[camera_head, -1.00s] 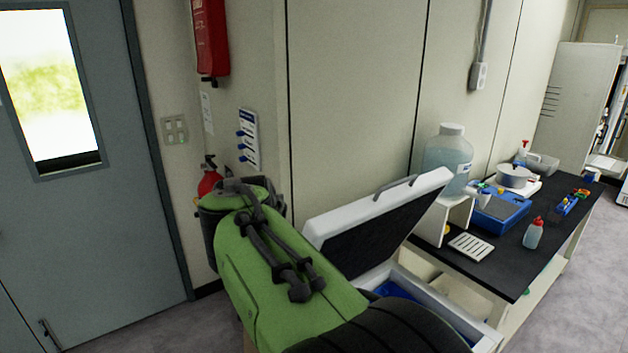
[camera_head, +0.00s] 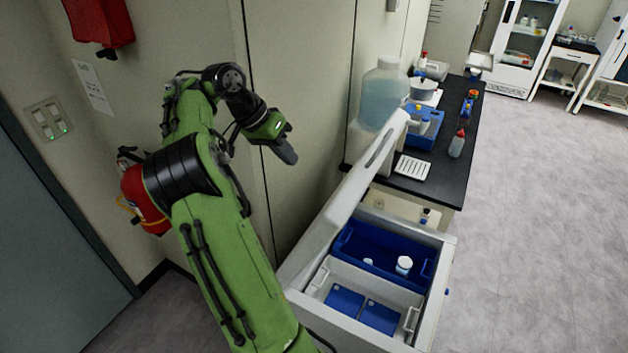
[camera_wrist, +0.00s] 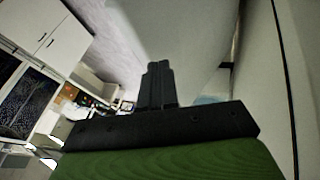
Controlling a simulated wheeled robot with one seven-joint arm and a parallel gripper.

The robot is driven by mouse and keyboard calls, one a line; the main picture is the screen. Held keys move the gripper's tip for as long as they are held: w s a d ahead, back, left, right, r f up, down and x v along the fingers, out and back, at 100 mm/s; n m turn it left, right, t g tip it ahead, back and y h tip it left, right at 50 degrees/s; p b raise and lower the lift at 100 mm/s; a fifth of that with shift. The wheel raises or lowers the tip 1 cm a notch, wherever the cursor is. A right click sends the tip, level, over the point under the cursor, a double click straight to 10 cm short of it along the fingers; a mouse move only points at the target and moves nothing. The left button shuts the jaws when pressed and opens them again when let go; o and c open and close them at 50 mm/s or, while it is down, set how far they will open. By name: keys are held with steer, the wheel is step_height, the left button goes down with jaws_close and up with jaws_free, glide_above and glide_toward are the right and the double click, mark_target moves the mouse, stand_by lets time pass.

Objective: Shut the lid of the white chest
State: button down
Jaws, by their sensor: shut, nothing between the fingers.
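The white chest (camera_head: 437,300) stands open in the lower middle of the head view. Its lid (camera_head: 340,195) is raised and tilted up on the left side of the opening, seen almost edge-on. A grey handle (camera_head: 380,146) is on the lid. My gripper (camera_head: 289,156) is shut and empty. It is in the air to the left of the lid's upper part, near the wall, and appears apart from the lid. In the wrist view my closed fingers (camera_wrist: 157,70) point toward a pale surface that I cannot identify for sure.
Inside the chest are a blue basket (camera_head: 350,238) with white-capped jars and a white basket with blue boxes (camera_head: 345,300). A black-topped bench (camera_head: 440,175) with a large bottle (camera_head: 383,95) stands behind the chest. The wall is close behind my arm. Floor is clear at right.

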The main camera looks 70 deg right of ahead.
mark_target(341, 198)
steer(key=shift+s+d+f+b, duration=0.4)
steer(key=shift+s+f+b, duration=0.15)
steer(key=shift+s+f, duration=0.95)
steer(key=shift+s+d+f+b, duration=0.35)
steer(key=shift+s+f+b, duration=0.25)
steer(key=shift+s+f, duration=0.9)
steer(key=shift+s+d+f+b, duration=0.5)
steer(key=shift+s+f, duration=0.55)
steer(key=shift+f, duration=0.9)
steer(key=shift+a, duration=0.1)
